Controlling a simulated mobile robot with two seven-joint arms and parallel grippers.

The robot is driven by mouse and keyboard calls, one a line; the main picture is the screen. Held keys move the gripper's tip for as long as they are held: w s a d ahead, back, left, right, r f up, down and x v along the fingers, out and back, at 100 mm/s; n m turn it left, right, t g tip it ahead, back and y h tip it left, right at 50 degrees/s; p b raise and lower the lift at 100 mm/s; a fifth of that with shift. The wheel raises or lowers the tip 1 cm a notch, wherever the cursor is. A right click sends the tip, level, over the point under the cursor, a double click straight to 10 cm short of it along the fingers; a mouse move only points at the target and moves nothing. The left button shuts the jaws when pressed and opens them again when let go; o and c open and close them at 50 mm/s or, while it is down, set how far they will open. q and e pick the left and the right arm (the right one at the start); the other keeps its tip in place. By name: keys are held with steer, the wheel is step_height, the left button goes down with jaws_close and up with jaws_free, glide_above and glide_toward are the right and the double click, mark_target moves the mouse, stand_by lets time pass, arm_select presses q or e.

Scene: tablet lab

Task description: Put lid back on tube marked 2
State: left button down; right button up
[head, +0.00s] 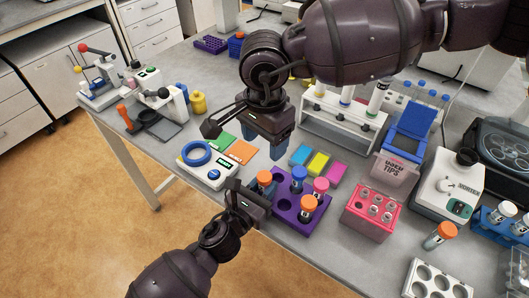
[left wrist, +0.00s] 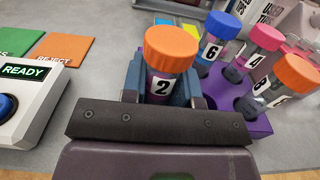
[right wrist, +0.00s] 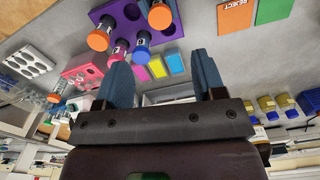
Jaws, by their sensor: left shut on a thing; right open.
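Tube 2 (left wrist: 161,85) stands between the fingers of my left gripper (left wrist: 163,82), which is shut on it; the label "2" faces the left wrist camera. An orange lid (left wrist: 170,43) sits on its top; I cannot tell whether it is fully seated. Tube 2 also shows at the left end of the purple rack (head: 311,214), and its lower end is hidden by my gripper. In the head view my left gripper (head: 258,192) is beside the rack. My right gripper (head: 267,150) is above and behind the rack, open and empty, as the right wrist view (right wrist: 163,80) shows.
The rack also holds blue-capped tube 6 (left wrist: 215,40), pink-capped tube 4 (left wrist: 259,51) and an orange-capped tube (head: 308,205). A device reading READY (head: 206,164) stands left. Coloured pads (head: 318,163), a pink rack (head: 370,211) and a used-tips bin (head: 396,172) are close by.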

steer(key=shift+r, duration=0.65)
arm_select(q)
steer(key=c, duration=0.8)
jaws_free()
steer(key=shift+s+a, duration=0.1)
steer(key=b+v, duration=0.1)
steer(key=v, duration=0.9)
steer(key=shift+s+a, duration=0.2)
steer(key=shift+s, duration=0.05)
arm_select(e)
steer(key=shift+f, duration=0.85)
arm_select(q)
steer(key=shift+s, duration=0.1)
